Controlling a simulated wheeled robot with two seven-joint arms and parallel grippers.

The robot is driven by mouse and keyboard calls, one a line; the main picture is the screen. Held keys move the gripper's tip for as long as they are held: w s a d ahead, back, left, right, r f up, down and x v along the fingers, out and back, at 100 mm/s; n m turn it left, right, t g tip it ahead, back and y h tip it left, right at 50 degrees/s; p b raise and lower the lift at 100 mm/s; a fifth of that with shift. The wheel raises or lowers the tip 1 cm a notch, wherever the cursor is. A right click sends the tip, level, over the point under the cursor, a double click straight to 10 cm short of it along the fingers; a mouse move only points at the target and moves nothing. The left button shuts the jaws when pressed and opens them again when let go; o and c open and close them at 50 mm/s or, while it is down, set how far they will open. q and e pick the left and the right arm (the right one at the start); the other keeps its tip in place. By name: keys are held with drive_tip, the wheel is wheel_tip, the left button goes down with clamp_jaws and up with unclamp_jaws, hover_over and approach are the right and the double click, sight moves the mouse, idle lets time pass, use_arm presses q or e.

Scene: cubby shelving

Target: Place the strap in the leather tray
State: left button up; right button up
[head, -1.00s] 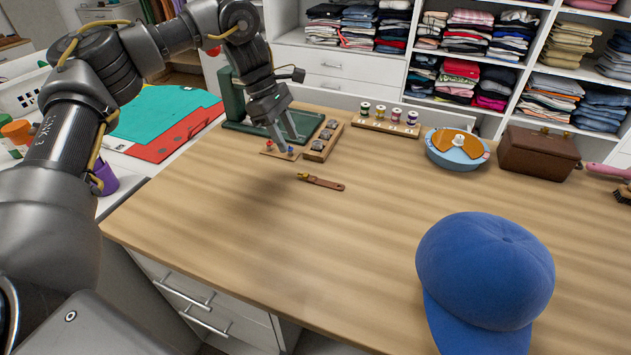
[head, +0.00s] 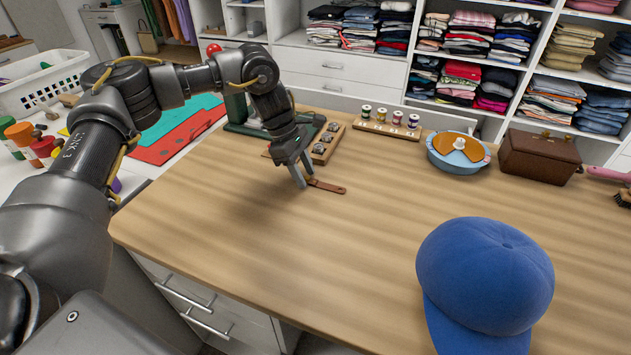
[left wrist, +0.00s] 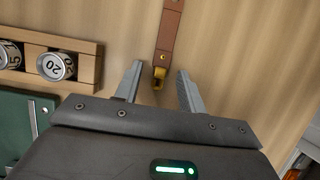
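The strap (head: 328,187) is a short brown leather strip lying flat on the wooden table. In the left wrist view, the strap (left wrist: 169,35) has a brass buckle at its near end. My left gripper (head: 303,182) is low over the buckle end. In the left wrist view, its fingers (left wrist: 160,71) are spread, with the buckle between their tips and a gap on each side. A round blue tray (head: 437,160) with tan leather pieces and a white middle knob stands at the back right; it looks like the leather tray. My right gripper is out of view.
A wooden block with metal dies (head: 328,143) and a green press (head: 245,128) stand behind my left gripper. A spool rack (head: 385,128) and a brown box (head: 540,155) stand at the back. A blue cap (head: 485,270) sits front right. The table's middle is clear.

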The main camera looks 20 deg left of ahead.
use_arm(q)
drive_tip(key=c, duration=0.4)
clamp_jaws()
drive_tip(key=shift+r, duration=0.15)
